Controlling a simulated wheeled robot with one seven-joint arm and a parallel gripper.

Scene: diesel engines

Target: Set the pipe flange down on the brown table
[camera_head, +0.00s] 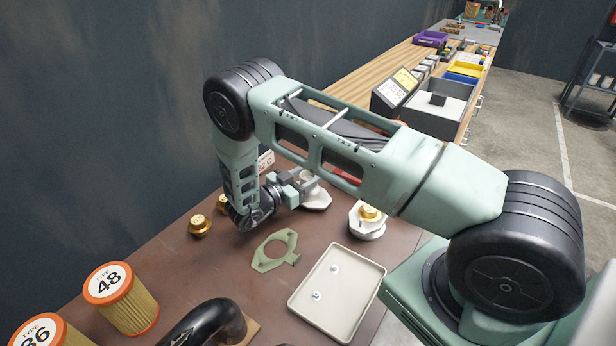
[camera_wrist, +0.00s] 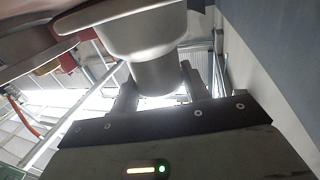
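The pipe flange (camera_head: 316,198) is a pale grey metal part with a wide plate and a round neck. My gripper (camera_head: 292,187) reaches it from the left, low over the brown table (camera_head: 225,262). In the wrist view, the neck of the flange (camera_wrist: 155,76) sits between the two fingers of my gripper (camera_wrist: 157,92), with the wide plate beyond it. The fingers appear shut on the neck. Whether the flange touches the table cannot be told; my arm hides part of that area.
A white flange with a gold plug (camera_head: 368,214) stands to the right. A green gasket (camera_head: 274,251) and a cream tray (camera_head: 338,290) with small bolts lie in front. Gold plugs (camera_head: 200,226), orange filters (camera_head: 120,298) and a black pipe (camera_head: 207,322) are at left and front.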

